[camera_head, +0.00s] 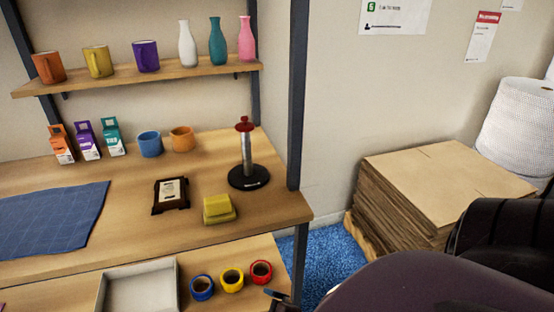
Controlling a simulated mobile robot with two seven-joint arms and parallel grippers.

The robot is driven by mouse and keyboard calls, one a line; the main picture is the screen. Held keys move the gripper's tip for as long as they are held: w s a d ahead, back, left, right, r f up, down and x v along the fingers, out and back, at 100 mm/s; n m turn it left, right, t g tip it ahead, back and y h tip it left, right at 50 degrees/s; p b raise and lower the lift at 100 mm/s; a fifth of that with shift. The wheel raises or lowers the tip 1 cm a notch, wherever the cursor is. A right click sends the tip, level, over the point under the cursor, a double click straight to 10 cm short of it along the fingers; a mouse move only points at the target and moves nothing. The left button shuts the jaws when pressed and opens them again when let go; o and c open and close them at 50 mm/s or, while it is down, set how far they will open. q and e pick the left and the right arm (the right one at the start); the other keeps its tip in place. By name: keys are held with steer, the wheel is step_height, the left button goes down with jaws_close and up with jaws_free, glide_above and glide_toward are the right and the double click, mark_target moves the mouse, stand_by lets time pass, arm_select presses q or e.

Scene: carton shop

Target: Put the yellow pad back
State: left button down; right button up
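The yellow pad (218,208) lies on the wooden bench top (150,237), near its front edge and to the right of the middle. It looks like a small block with a paler yellow lower part. A dark-framed stand (171,195) with a pale label is left of it. A black round base with a metal post and red top (246,155) stands behind it to the right. Nothing of mine touches the pad.
Mugs and bottles stand on the upper shelf (150,76). Small cartons, two cups and a blue mat (50,218) are on the bench. Below are a white tray (137,288) and three tape rolls. A dark upright (297,95) and stacked cardboard (420,180) stand right.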

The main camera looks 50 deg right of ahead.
steer(key=s+m, duration=0.1)
steer(key=m, duration=0.1)
steer(key=s+f+m, duration=0.1)
steer(key=s+m, duration=0.1)
steer(key=s+a+m+y, duration=0.1)
steer(key=m, duration=0.1)
steer(key=shift+s+f, duration=0.2)
stand_by(0.9)
